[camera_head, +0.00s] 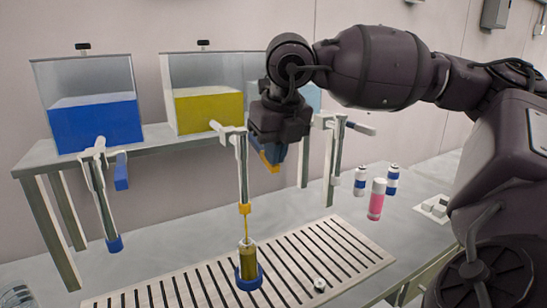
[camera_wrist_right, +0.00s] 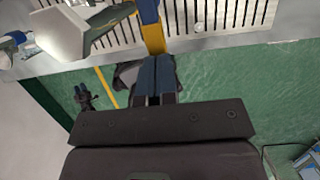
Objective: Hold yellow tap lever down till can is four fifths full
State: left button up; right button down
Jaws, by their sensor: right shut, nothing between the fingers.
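The yellow tap (camera_head: 241,165) hangs below the yellow tank (camera_head: 208,108). A yellow stream runs from its spout into the can (camera_head: 247,262), which stands upright in a blue ring on the slotted tray. Yellow liquid shows through the can's wall, high up; the exact level is hard to tell. My right gripper (camera_head: 272,152) is shut and empty at the yellow lever (camera_head: 270,163), which lies partly hidden below and behind it. In the right wrist view the shut fingertips (camera_wrist_right: 157,62) are at the end of the yellow lever (camera_wrist_right: 153,38). My left gripper is not in view.
The blue tank (camera_head: 95,120) and its tap (camera_head: 100,190) are on the left. A third tap (camera_head: 338,150) is on the right. A pink can (camera_head: 376,200) and two blue-and-white cans stand on the right of the bench. The slotted tray (camera_head: 340,225) is mostly clear.

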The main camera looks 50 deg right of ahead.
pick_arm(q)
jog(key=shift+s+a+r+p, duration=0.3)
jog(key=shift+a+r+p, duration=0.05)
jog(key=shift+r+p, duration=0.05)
pick_arm(e)
jog(key=s+a+v, duration=0.1)
jog(key=s+v, duration=0.1)
jog(key=v, duration=0.9)
jog(key=shift+s, duration=0.3)
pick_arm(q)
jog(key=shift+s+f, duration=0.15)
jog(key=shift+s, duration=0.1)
